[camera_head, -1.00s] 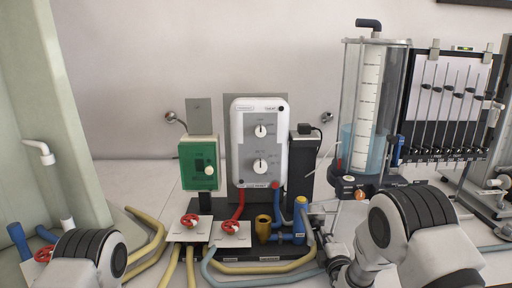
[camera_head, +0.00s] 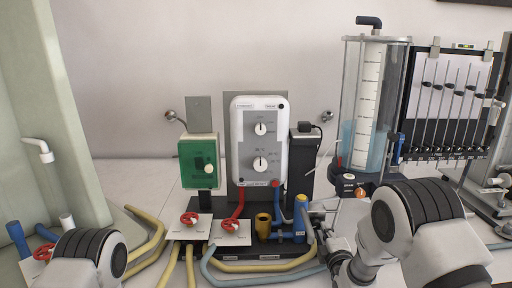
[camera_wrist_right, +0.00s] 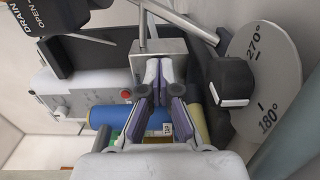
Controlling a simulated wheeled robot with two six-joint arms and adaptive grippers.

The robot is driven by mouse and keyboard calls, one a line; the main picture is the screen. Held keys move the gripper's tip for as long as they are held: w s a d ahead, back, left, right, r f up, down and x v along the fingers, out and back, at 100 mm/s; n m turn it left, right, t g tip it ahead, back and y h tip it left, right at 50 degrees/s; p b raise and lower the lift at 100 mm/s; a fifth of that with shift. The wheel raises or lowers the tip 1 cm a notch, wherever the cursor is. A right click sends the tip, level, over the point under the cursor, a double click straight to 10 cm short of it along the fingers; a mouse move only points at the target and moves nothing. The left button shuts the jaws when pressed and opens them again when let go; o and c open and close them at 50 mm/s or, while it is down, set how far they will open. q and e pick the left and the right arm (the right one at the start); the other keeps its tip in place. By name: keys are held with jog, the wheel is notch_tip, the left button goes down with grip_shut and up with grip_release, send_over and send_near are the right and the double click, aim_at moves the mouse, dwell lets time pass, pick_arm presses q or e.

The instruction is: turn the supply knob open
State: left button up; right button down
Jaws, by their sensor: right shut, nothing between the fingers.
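In the right wrist view a black knob (camera_wrist_right: 232,82) stands over a pale round dial (camera_wrist_right: 268,75) marked 180° and 270°, to the right of my fingers. No supply label is readable, so I cannot tell whether it is the supply knob. In the head view an orange knob (camera_head: 360,192) sits at the foot of the clear water tank (camera_head: 365,110). My right gripper (camera_wrist_right: 162,78) is shut and empty, apart from the black knob in the picture. In the head view it is low, below the tank's base, with its tips hard to make out. My left gripper is out of view.
A white control box (camera_head: 259,145) and a green box (camera_head: 198,162) stand left of the tank. Red valve wheels (camera_head: 189,218), hoses (camera_head: 258,269) and a blue fitting (camera_head: 299,222) crowd the front. A black part lettered DRAIN OPEN (camera_wrist_right: 98,14) is at the wrist view's upper left.

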jog(key=shift+r+b, duration=0.3)
jog(key=shift+r, duration=0.4)
jog(key=shift+d+r, duration=0.15)
jog(key=shift+r, duration=0.05)
jog(key=s, duration=0.6)
jog(key=shift+d, duration=0.15)
